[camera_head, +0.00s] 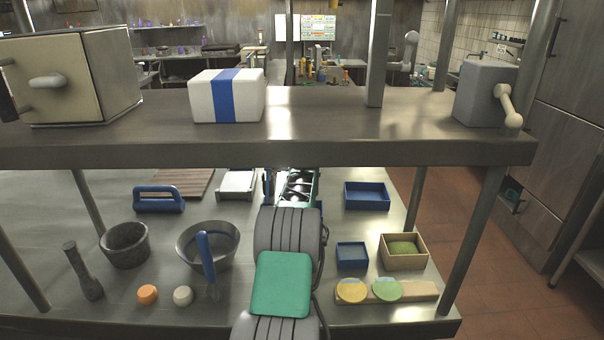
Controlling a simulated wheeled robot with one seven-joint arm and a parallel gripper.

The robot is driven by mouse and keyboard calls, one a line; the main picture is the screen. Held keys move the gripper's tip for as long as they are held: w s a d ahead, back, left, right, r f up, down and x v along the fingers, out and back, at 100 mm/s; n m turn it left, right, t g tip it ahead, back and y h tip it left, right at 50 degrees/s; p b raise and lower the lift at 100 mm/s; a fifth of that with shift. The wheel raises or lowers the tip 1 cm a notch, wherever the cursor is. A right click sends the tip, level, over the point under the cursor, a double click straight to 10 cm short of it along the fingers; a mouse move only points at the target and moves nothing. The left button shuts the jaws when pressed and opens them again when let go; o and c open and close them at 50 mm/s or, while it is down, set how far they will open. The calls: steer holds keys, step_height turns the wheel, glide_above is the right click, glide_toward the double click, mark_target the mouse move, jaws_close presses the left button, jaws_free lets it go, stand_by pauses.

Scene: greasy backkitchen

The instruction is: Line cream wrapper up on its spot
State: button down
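Two flat discs lie side by side at the left part of a pale wooden board (420,291) at the front right of the steel table. One is a pale yellow disc (351,291), the other a green disc (387,290). The yellow disc looks closest to a cream wrapper, but I cannot be sure it is the one. The right part of the board is bare. My arm, grey with a green panel, reaches forward over the middle of the table. The gripper region (296,190) is at its far end, partly hidden by the arm and shelf. I cannot see what lies between its fingers.
A small blue box (352,255) and a wooden box with green filling (403,250) stand behind the board. A blue tray (367,195) is farther back. Left are a metal bowl (207,243), a mortar (125,244) and two balls. A shelf (270,150) spans above.

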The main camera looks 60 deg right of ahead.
steer(key=c, duration=1.6)
jaws_free()
steer(key=c, duration=0.3)
steer(key=shift+a, duration=0.1)
steer(key=shift+s+a+b, duration=0.45)
steer(key=shift+a+b, duration=0.25)
steer(key=shift+a, duration=0.2)
steer(key=shift+s+a+b, duration=0.45)
steer(key=shift+a+b, duration=0.25)
steer(key=shift+a, duration=0.15)
step_height(320, 180, up, 7)
steer(key=p, duration=0.3)
steer(key=shift+p, duration=0.3)
steer(key=shift+w, duration=0.1)
